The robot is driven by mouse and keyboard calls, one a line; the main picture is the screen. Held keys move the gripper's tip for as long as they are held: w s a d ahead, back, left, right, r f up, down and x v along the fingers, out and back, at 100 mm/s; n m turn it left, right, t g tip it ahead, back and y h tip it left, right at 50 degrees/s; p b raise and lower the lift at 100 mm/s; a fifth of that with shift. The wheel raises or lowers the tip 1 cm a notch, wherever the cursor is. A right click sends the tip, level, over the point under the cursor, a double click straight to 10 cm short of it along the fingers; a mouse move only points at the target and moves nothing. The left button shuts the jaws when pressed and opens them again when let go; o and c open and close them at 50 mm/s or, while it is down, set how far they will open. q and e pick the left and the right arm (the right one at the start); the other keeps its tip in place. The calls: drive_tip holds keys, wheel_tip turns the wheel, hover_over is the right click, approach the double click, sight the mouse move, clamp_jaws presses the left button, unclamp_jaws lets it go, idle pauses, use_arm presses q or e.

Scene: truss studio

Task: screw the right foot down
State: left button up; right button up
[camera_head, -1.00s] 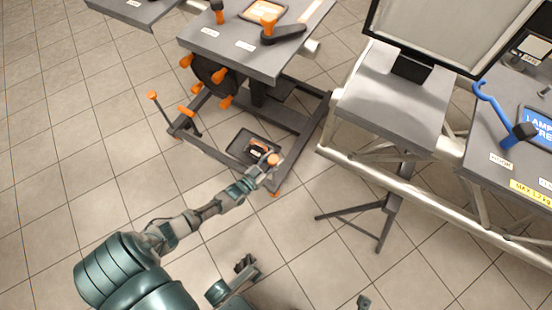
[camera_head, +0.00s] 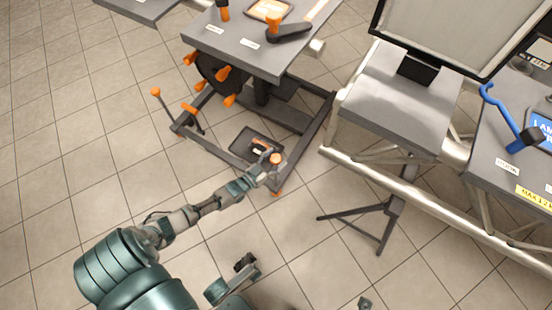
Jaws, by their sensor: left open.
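The cart's base frame (camera_head: 225,153) stands on the tiled floor. Its right foot has an orange knob (camera_head: 276,158) at the near right corner, with a small orange part low at the floor below it. My left gripper (camera_head: 272,165) is open at this knob, its fingers beside it. Whether they touch it I cannot tell. The left foot's orange knob (camera_head: 155,91) tops a tall, tilted dark spindle at the left corner.
A dark tray (camera_head: 243,143) with orange-marked items lies just behind the right knob. The cart's grey tabletop (camera_head: 262,55) overhangs the base. A grey stand (camera_head: 398,105) with a screen and a pale truss tube (camera_head: 425,200) stand to the right.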

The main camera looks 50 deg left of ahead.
use_arm(q)
drive_tip(key=shift+s, duration=0.1)
drive_tip(key=s, duration=1.1)
drive_tip(key=shift+s+a, duration=0.3)
drive_tip(key=shift+s, duration=0.05)
drive_tip(key=shift+f, duration=0.1)
